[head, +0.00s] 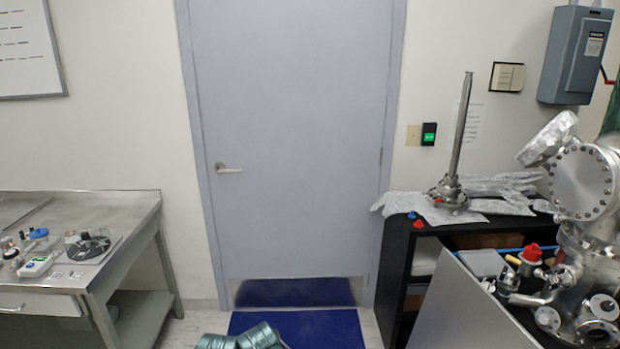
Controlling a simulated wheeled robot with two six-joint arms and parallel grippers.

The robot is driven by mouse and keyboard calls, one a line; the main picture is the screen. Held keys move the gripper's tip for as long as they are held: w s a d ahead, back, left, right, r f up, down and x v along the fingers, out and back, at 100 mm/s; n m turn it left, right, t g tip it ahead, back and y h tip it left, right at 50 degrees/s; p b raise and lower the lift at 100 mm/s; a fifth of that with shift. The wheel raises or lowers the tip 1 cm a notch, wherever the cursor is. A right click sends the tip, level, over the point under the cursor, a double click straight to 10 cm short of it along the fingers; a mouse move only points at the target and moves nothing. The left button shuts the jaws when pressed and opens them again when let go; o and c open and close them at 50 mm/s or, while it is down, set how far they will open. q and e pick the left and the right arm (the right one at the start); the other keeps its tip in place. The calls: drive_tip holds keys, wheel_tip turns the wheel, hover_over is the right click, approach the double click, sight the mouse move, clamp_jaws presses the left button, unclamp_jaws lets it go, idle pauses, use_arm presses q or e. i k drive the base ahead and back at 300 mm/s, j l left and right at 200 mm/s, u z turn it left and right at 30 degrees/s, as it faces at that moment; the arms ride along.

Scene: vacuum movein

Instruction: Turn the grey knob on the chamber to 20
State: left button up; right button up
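The steel chamber (582,182) stands at the right edge of the head view, with bolted round flanges and a foil-wrapped part on top. It is partly cut off by the frame. A red knob-like part (531,253) shows at its left side. I cannot make out a grey knob or any scale marks on it. Neither of my grippers is in view.
A closed grey door (290,140) is straight ahead, with a blue mat (318,330) before it. A metal bench (130,210) with small parts stands left. A black shelf (398,245) with foil and a metal rod fitting (455,170) stands right, behind a grey panel (455,312).

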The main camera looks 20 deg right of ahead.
sight(544, 319)
drive_tip(key=i+z, duration=0.25)
drive_tip(key=i, duration=1.5)
drive_tip(key=i+u, duration=0.1)
drive_tip(key=i, duration=1.15)
drive_tip(key=z, duration=3.15)
